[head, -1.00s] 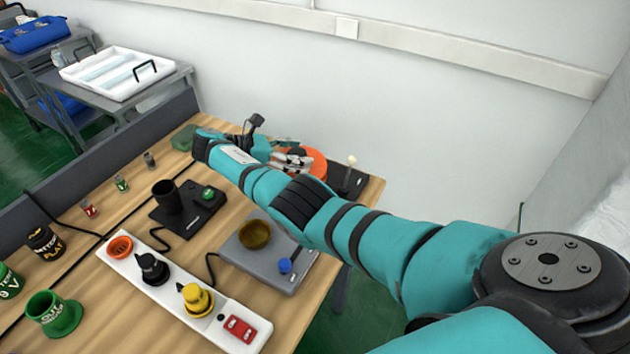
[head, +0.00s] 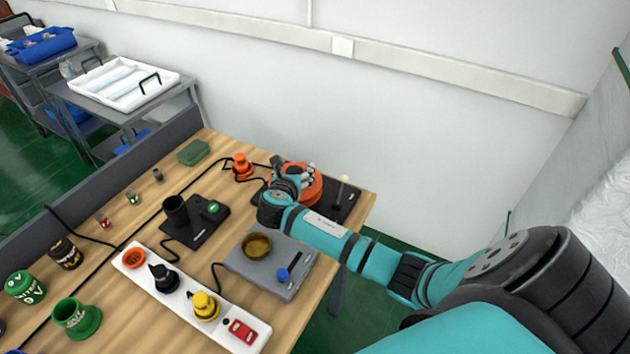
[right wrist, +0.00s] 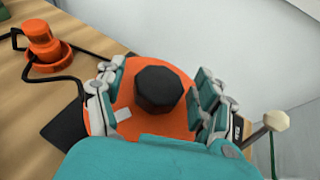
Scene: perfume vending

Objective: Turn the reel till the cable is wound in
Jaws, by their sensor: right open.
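The orange reel (head: 309,188) sits on a black base at the far right of the table, partly hidden by my right arm in the head view. In the right wrist view the reel (right wrist: 128,122) has a black knob (right wrist: 159,90) at its middle. My right gripper (right wrist: 158,92) is open, with its fingers on either side of the knob over the reel. An orange plug (head: 242,167) stands left of the reel, and a black cable (right wrist: 82,50) runs from it toward the reel. My left gripper is not in view.
A white-tipped lever (head: 343,180) stands right of the reel. A grey box (head: 285,283) with a brass bowl, a black unit (head: 202,236) and a white power strip (head: 137,275) lie nearer. A green block (head: 194,152) is at the back. The wall stands behind.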

